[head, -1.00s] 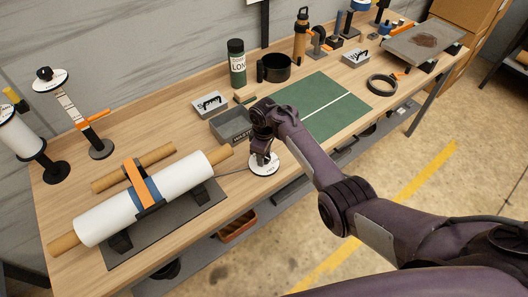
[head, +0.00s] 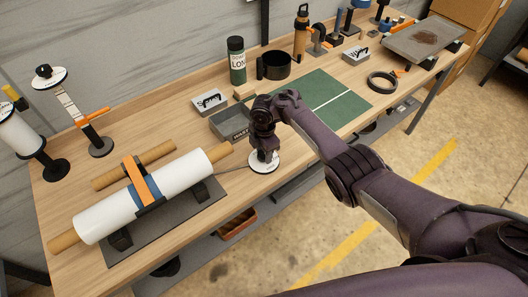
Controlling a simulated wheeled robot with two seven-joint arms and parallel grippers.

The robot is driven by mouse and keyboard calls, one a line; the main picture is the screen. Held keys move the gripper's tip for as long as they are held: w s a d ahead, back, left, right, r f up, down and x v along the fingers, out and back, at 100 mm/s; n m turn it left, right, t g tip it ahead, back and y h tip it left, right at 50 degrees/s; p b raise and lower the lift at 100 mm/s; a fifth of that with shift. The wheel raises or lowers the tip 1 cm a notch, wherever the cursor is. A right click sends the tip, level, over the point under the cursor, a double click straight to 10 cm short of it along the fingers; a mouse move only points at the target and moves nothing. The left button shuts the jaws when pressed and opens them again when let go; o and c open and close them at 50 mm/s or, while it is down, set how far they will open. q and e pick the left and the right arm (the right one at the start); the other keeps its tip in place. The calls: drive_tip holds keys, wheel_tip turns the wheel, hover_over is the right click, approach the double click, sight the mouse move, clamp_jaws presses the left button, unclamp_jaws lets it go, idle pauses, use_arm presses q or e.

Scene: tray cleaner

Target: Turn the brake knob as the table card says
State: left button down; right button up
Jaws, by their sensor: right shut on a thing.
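A low white round dial (head: 257,168) sits at the table's front edge, with a thin dark rod running left from it toward the roll stand. My right gripper (head: 264,155) points down over the dial's middle and is shut on the dark knob there. The fingers hide most of the knob, so its pointer cannot be made out. A second white dial (head: 44,84) with a black knob stands on a post at the far left. I cannot make out any readable table card. My left gripper is not in view.
A white roll (head: 103,217) with an orange band lies on a dark stand at left. A grey tray (head: 226,127) is just behind my gripper.

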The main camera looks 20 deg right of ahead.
drive_tip(key=n+b, duration=0.1)
drive_tip(key=n, duration=0.1)
drive_tip(key=shift+f+n, duration=0.15)
drive_tip(key=shift+n, duration=0.25)
drive_tip(key=n+b, duration=0.1)
drive_tip(key=n, duration=0.1)
drive_tip(key=shift+n+b, duration=0.3)
drive_tip(key=shift+n, duration=0.1)
drive_tip(key=n+b, duration=0.3)
drive_tip(key=n, duration=0.1)
drive_tip(key=shift+f, duration=0.1)
drive_tip(key=n+b, duration=0.2)
drive_tip(key=n, duration=0.3)
drive_tip(key=shift+n+b, duration=0.3)
drive_tip(key=shift+n, duration=0.1)
drive_tip(key=n, duration=0.5)
drive_tip(key=shift+n+b, duration=0.3)
drive_tip(key=shift+b, duration=0.05)
drive_tip(key=shift+s, duration=0.1)
